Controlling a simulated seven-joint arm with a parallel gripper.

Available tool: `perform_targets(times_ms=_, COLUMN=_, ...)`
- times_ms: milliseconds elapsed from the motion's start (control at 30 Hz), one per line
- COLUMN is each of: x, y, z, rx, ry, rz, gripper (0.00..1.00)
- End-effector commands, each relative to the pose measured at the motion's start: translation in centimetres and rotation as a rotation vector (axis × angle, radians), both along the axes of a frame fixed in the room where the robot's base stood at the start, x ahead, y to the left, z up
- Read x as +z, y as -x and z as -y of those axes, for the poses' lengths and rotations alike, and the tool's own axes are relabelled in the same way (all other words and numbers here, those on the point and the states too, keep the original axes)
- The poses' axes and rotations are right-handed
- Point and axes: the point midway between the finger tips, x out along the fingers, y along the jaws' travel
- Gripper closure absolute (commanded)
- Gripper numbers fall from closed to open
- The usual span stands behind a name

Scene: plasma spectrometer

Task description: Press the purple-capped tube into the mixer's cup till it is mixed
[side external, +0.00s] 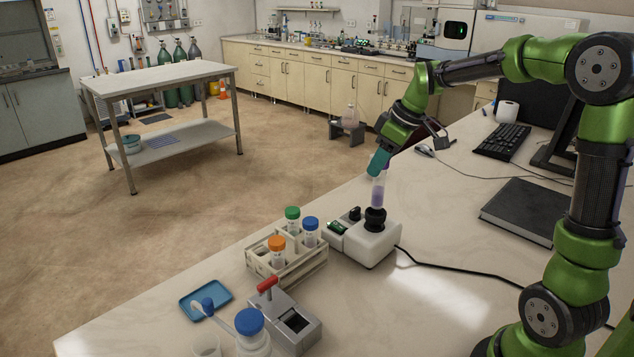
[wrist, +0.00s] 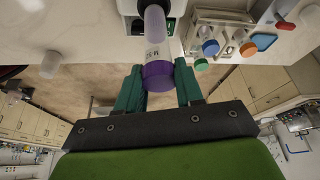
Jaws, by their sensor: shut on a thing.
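The purple-capped tube (side external: 378,194) stands about upright over the mixer's black cup (side external: 375,218), its lower end at the cup's mouth. I cannot tell how deep it sits. The mixer (side external: 373,246) is a white box with a small green display on its left. My gripper (side external: 379,163) is shut on the top of the tube, with teal fingers that hide the cap in the side view. In the wrist view the purple cap (wrist: 158,76) lies between the two fingertips (wrist: 157,82), and the clear tube body runs up toward the mixer.
A rack (side external: 286,262) with green-, blue- and orange-capped tubes stands left of the mixer. In front are a grey device with a red handle (side external: 267,284), a blue tray (side external: 206,300) and a blue-capped bottle (side external: 250,328). A black cable (side external: 455,266) runs right. A black book (side external: 528,212) lies behind it.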

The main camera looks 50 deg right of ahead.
Motion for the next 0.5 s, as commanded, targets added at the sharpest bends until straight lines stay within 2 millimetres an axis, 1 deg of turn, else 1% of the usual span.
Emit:
perform_targets(times_ms=300, x=-1.8, y=0.0, z=0.0, rx=0.0, ry=-0.001, rz=-0.001, gripper=1.0)
perform_targets(times_ms=500, x=-2.5, y=0.0, z=0.0, rx=0.0, ry=-0.001, rz=0.0, gripper=1.0)
